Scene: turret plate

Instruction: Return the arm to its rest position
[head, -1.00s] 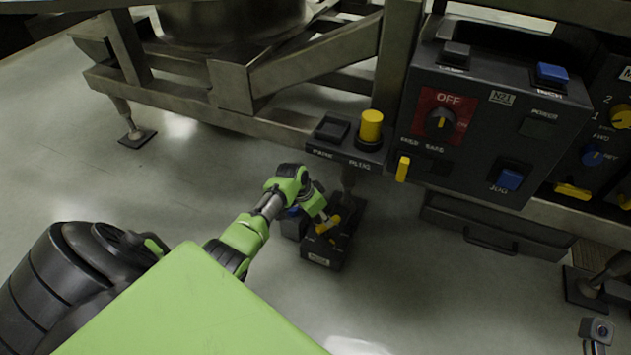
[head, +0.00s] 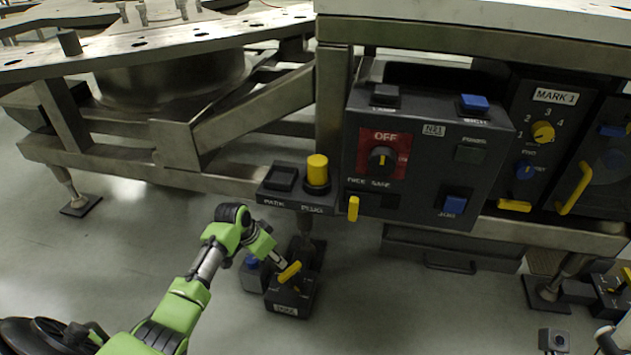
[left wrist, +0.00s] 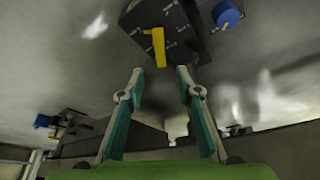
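My left arm, green and grey, comes in from the lower left in the head view. Its gripper (head: 278,258) is low, just above a dark floor box with a yellow handle (head: 289,272). In the left wrist view the two fingers of the gripper (left wrist: 160,72) stand apart with nothing held between them. The yellow handle (left wrist: 159,47) lies just beyond the fingertips, roughly midway between them, on the dark box (left wrist: 170,28). Whether a finger touches it I cannot tell.
A blue-capped item (head: 252,272) stands beside the floor box. Above is a small panel with a yellow plug (head: 317,171), and right of it a control box (head: 424,160). The turret's metal frame (head: 140,172) spans behind. Grey floor (head: 150,240) is clear at left.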

